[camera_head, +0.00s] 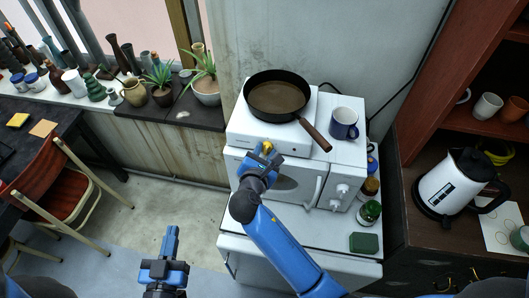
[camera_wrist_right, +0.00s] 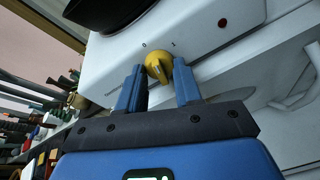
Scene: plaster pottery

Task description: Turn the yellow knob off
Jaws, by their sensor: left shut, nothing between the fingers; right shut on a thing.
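The yellow knob (camera_head: 266,147) is on the front of the white hot plate (camera_head: 300,137), partly hidden by my right gripper (camera_head: 262,157). In the right wrist view the knob (camera_wrist_right: 159,66) sits between the two blue fingers of my right gripper (camera_wrist_right: 160,84), which is shut on it. Marks, one like a 0, are printed on the panel above the knob. The knob's ridge looks tilted; its exact setting is hard to tell. My left gripper (camera_head: 171,240) is shut and empty, low over the floor, far from the knob.
A dark frying pan (camera_head: 278,97) stands on the hot plate, its handle pointing to the lower right. A blue mug (camera_head: 343,124) is beside it. The hot plate rests on a white microwave (camera_head: 325,178). Jars and a green sponge (camera_head: 364,243) are at the right.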

